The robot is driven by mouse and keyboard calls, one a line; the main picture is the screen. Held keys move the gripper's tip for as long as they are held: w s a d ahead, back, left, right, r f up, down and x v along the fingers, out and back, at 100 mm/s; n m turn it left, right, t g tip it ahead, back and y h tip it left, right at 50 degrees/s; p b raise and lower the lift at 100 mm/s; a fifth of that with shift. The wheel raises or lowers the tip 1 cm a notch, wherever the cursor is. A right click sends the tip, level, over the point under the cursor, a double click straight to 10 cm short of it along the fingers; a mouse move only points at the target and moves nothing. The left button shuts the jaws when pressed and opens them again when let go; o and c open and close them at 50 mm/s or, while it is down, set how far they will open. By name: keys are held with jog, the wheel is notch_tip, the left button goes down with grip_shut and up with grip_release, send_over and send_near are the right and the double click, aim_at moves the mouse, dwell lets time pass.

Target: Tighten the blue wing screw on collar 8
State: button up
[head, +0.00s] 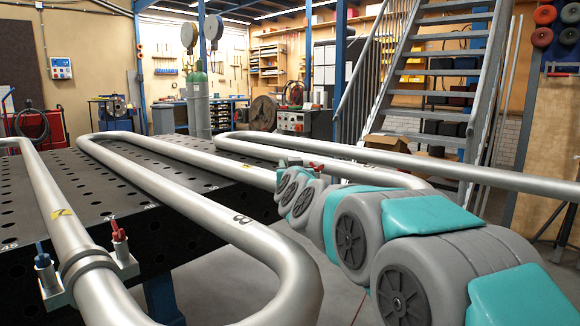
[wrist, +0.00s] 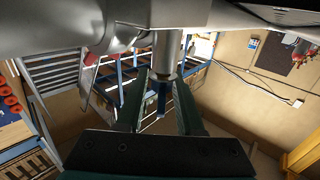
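In the wrist view a blue wing screw (wrist: 162,98) on a silver stem sits between the two fingers of my gripper (wrist: 161,78). Gaps show on both sides, so the fingers look open around it. A silver pipe (wrist: 45,32) crosses the top, and a red wing screw (wrist: 93,57) shows to the left. In the head view my arm hides the gripper; a red wing screw (head: 317,167) shows past it. A nearer collar (head: 88,266) has a blue (head: 40,250) and a red wing screw (head: 119,238).
The pipes run over a black perforated table (head: 150,235). A long pipe (head: 430,165) passes behind my arm. Metal stairs (head: 435,80), a green gas cylinder (head: 198,105) and workbenches stand farther back. Some floor shows below the bend at the right.

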jog(key=shift+s, duration=0.1)
jog(key=shift+s+d+f, duration=0.15)
jog(key=shift+s+d, duration=0.05)
jog(key=shift+s, duration=0.65)
jog(key=shift+s+d+b, duration=0.15)
jog(key=shift+s+b, duration=0.05)
jog(key=shift+s, duration=0.75)
jog(key=shift+s+d+b, duration=0.15)
jog(key=shift+s+d, duration=0.05)
jog(key=shift+s, duration=0.8)
jog(key=shift+s+d+b, duration=0.15)
jog(key=shift+s+b, duration=0.05)
jog(key=shift+s, duration=0.75)
jog(key=shift+c, duration=0.4)
